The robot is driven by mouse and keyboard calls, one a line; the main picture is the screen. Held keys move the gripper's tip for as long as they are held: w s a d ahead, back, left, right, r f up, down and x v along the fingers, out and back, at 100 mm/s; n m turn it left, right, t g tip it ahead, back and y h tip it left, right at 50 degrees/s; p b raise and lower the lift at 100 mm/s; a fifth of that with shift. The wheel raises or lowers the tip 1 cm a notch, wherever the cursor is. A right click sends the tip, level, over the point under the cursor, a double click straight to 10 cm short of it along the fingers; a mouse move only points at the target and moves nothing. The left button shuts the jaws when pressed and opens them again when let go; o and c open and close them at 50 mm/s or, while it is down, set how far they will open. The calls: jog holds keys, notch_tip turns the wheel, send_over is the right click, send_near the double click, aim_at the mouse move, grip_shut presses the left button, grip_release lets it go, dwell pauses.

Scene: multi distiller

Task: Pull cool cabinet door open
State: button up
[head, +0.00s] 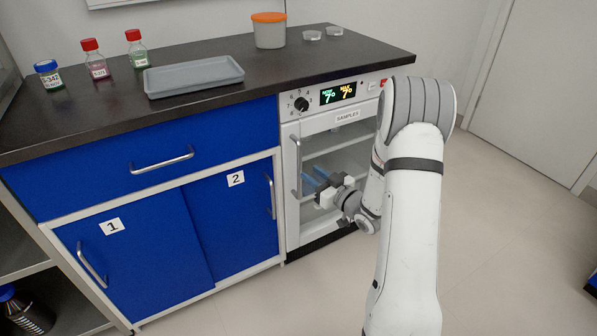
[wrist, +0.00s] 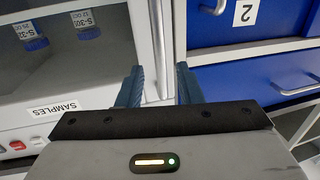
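The cool cabinet (head: 335,160) is white with a glass door, stands at the right end of the bench and looks closed. Its vertical metal door handle (head: 296,165) is on the door's left side. My gripper (head: 314,178) is in front of the door, with its blue fingers pointing toward the handle. In the wrist view, my gripper (wrist: 160,88) has its fingers apart, and the handle (wrist: 158,45) lines up with the gap between them. I see no clear contact.
A blue drawer (head: 150,150) and blue doors marked 1 (head: 130,250) and 2 (head: 235,210) sit left of the cabinet. The dark countertop (head: 210,105) holds a grey tray (head: 193,78), bottles and a tub (head: 269,33). Floor (head: 500,220) at right is clear.

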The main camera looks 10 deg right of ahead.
aim_at(300, 166)
jog(key=b+x, duration=0.1)
jog(key=x, duration=0.5)
jog(key=shift+w+a, duration=0.2)
jog(key=shift+w, duration=0.05)
grip_shut()
